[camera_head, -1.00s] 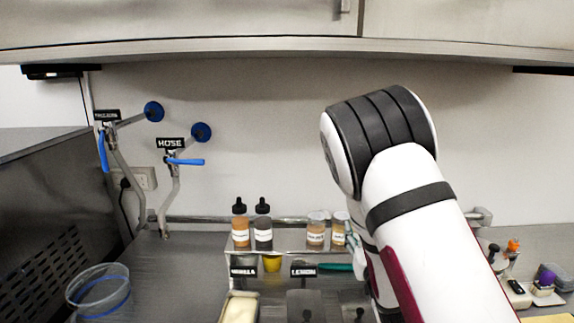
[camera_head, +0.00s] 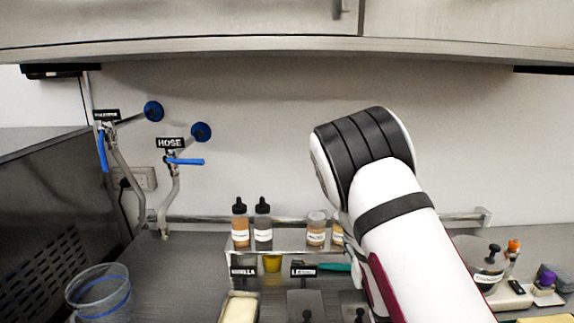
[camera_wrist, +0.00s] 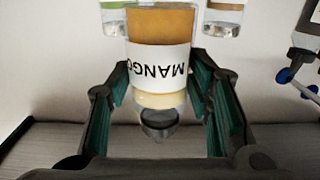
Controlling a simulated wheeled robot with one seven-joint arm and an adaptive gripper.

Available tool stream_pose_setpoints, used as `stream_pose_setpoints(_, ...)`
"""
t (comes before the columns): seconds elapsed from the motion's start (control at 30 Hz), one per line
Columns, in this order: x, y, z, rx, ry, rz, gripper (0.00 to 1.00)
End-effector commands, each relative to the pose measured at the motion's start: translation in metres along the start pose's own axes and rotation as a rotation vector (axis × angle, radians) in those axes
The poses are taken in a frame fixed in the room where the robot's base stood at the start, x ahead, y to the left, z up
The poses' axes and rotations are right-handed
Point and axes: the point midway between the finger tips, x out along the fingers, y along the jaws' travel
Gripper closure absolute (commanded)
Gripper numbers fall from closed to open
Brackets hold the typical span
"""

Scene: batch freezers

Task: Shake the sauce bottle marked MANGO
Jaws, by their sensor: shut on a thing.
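The sauce bottle marked MANGO (camera_wrist: 162,25) is in the wrist view, orange-brown with a white label and a dark grey end. Its label reads upside down in that picture, with the dark end toward the bottom. My gripper (camera_wrist: 163,88) has its green-lined fingers on either side of the bottle and is shut on it. In the head view my arm hides the gripper and the bottle.
Two dropper bottles (camera_head: 240,224) (camera_head: 263,224) and a lidded jar (camera_head: 316,230) stand on a small rack behind the VANILLA and LEMON signs. A clear round container (camera_head: 98,295) is at left. Small items crowd the right counter. Wall taps (camera_head: 185,160) are at upper left.

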Motion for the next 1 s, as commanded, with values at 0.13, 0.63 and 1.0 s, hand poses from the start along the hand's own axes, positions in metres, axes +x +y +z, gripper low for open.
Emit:
stream_pose_setpoints(0.13, -0.001, 0.0, -0.023, -0.002, -0.006, 0.0, 0.83)
stream_pose_setpoints(0.63, -0.001, 0.0, 0.045, -0.001, -0.003, 0.0, 0.83)
stream_pose_setpoints(1.0, -0.001, 0.0, 0.045, -0.001, -0.003, 0.0, 0.83)
